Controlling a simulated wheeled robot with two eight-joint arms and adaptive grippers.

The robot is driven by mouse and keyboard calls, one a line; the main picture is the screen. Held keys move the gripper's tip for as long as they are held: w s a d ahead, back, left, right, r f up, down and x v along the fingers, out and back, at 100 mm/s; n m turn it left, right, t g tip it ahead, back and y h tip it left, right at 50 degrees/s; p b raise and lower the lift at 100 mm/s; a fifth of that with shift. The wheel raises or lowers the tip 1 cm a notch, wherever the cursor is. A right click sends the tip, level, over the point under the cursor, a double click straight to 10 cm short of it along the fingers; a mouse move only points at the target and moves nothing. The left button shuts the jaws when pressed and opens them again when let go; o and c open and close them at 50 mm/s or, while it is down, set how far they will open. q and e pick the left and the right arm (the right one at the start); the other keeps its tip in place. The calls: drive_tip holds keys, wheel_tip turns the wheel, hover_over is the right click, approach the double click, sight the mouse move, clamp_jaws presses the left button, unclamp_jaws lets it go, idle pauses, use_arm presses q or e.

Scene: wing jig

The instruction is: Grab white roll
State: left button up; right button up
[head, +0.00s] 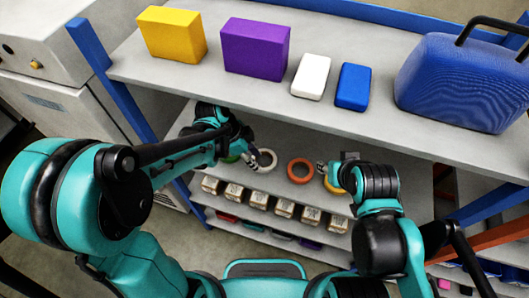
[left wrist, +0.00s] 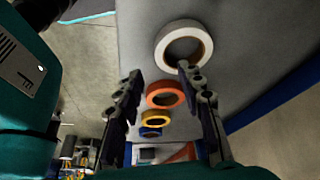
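The white roll (head: 267,160) lies on the middle shelf, just right of my left gripper (head: 249,155) in the head view. In the left wrist view the white roll (left wrist: 161,50) is a ring at the upper middle. My left gripper (left wrist: 160,74) is open, with nothing between its fingers. The right-hand fingertip in that view overlaps the near rim of the white roll; I cannot tell if they touch. My right gripper (head: 327,168) is by the yellow roll (head: 333,186), partly hidden by its arm, and its opening is unclear.
An orange roll (head: 300,171) lies right of the white one, and a green roll (head: 230,158) is partly hidden at left. A blue roll (left wrist: 150,132) shows beyond. The upper shelf (head: 180,75) holds boxes and a blue case (head: 460,82). Small boxes (head: 259,199) line the shelf below.

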sight(265, 167)
use_arm(q)
drive_tip(key=x, duration=0.4)
drive_tip(key=b+x, duration=0.1)
drive_tip(key=x, duration=0.1)
drive_tip(key=shift+w+d+f, duration=0.15)
drive_tip(key=shift+w+f, duration=0.05)
drive_tip(key=shift+w, duration=0.1)
drive_tip(key=shift+s+r, duration=0.1)
drive_tip(key=shift+s, duration=0.05)
drive_tip(key=shift+c, duration=0.7)
clamp_jaws()
